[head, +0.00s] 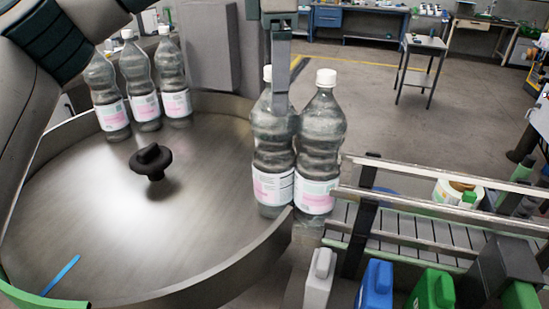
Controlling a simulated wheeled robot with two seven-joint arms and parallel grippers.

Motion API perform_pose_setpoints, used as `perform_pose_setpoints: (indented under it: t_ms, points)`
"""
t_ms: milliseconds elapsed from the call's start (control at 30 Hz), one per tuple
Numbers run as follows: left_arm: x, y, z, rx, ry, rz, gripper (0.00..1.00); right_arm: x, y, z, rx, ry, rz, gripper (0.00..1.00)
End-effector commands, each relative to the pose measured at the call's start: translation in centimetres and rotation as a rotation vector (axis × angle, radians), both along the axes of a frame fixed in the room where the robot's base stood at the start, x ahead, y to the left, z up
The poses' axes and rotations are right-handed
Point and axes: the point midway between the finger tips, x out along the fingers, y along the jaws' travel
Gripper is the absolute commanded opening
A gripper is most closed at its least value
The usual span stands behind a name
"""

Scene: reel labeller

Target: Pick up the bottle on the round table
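Two clear bottles with white caps and pink-and-white labels stand side by side, upright, at the right rim of the round table (205,175): a left one (270,145) and a right one (322,140). Three similar bottles (140,85) stand at its far left edge. A gripper (282,95), which I take to be my left, points down from the top edge. One finger shows in front of the left bottle's neck and upper body, close to the right bottle. The other finger is hidden, so I cannot tell its opening or any grip. My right gripper is not in view.
A metal rim (235,275) borders the table; a black knob (151,162) stands at its middle. A railed conveyor (425,230) adjoins at right. White (319,280), blue (375,285) and green (432,290) containers stand in front. The table's middle is otherwise clear.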

Motion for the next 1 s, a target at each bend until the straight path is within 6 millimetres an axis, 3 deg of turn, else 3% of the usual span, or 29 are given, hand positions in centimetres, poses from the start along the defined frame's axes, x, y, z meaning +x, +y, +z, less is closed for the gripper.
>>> perform_pose_setpoints:
  t_ms: [167, 400, 867, 900, 1000]
  points:
    - [0.0, 0.1, -1.7, 0.001, 0.003, -0.001, 0.91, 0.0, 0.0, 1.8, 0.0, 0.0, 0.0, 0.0]
    - [-0.1, 0.0, -4.2, 0.0, 0.001, 0.0, 0.91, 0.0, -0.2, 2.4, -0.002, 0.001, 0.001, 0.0]
    - [0.0, 0.0, -4.3, -0.001, 0.0, 0.001, 0.91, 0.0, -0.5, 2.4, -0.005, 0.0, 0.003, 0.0]
    - [0.0, 0.0, -4.3, -0.001, 0.0, 0.001, 0.88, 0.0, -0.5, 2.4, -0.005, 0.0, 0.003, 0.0]
    - [0.0, 0.0, -4.3, -0.001, 0.0, 0.001, 0.65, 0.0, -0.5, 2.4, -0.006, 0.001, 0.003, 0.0]
